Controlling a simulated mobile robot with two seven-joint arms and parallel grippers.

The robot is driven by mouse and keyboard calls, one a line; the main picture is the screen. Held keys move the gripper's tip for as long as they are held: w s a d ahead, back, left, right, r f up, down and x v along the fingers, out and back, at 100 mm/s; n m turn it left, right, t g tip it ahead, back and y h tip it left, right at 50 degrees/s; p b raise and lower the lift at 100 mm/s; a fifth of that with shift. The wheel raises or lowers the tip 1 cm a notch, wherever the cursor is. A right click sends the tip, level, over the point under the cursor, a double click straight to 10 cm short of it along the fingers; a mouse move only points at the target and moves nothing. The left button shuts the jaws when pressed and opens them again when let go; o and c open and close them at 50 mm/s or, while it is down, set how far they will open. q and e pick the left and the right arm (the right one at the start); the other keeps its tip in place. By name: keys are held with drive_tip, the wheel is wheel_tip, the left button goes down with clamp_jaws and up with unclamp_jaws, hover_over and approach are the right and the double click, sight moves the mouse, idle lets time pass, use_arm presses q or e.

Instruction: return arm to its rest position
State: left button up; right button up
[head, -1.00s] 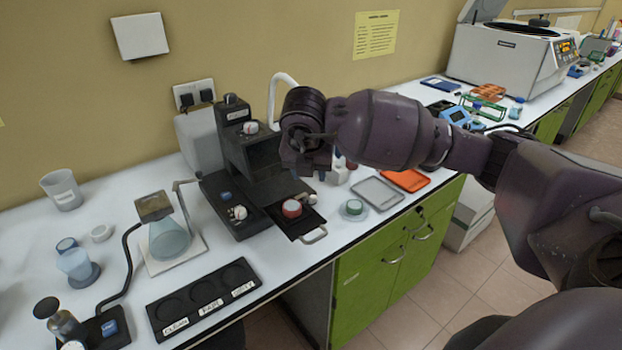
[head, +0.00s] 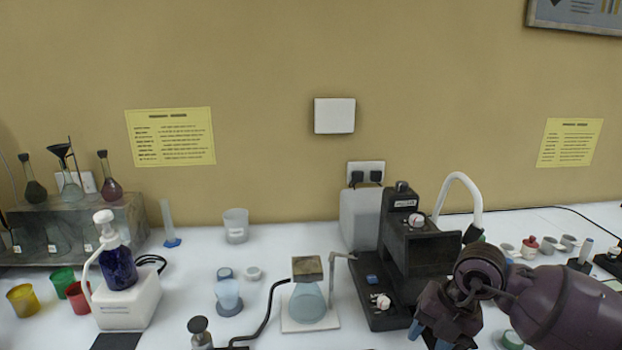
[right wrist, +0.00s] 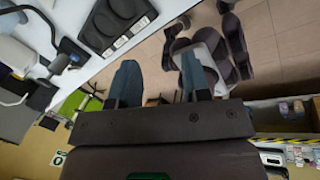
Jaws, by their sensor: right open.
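My right arm (head: 560,310) comes in from the lower right in the head view. My right gripper (head: 429,338) hangs in front of the dark analyser (head: 425,247), near the bottom edge. Its blue fingers are apart. In the right wrist view the two fingers (right wrist: 160,82) stand wide apart with nothing between them, over the floor beyond the counter edge. The analyser's lower front is partly hidden by my gripper and the frame edge. My left gripper does not show in either view.
On the white counter, a flask on a stand (head: 308,301) is left of the analyser. A blue pump bottle (head: 117,266) and coloured cups stand further left. The black labelled tray (right wrist: 115,20) shows near the counter edge. Tiled floor (right wrist: 285,40) is beyond.

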drive_tip(key=s+a+m+t+y, duration=0.1)
drive_tip(key=s+a+y, duration=0.2)
drive_tip(key=a+y, duration=0.35)
drive_tip(key=s+a+m+y, duration=0.1)
drive_tip(key=s+a+y, duration=0.35)
drive_tip(key=y, duration=0.25)
drive_tip(key=w+d+f+m+t+h, duration=0.1)
drive_tip(key=d+f+m+t+h, duration=0.25)
drive_tip(key=m+t, duration=0.5)
drive_tip(key=w+d+f+m+t+h, duration=0.1)
drive_tip(key=d+f+m+t+h, duration=0.3)
drive_tip(key=m+t, duration=0.45)
drive_tip(key=s+d+f+m+g+h, duration=0.3)
drive_tip(key=s+d+f+m+h, duration=0.1)
drive_tip(key=f, duration=0.4)
drive_tip(key=s+d+f+m+g+h, duration=0.4)
drive_tip(key=s+d+f+m+h, duration=0.1)
drive_tip(key=s+f, duration=0.3)
drive_tip(key=shift+s+m+g, duration=0.3)
drive_tip(key=shift+s+m, duration=0.3)
drive_tip(key=shift+m, duration=0.2)
drive_tip(key=shift+c, duration=0.2)
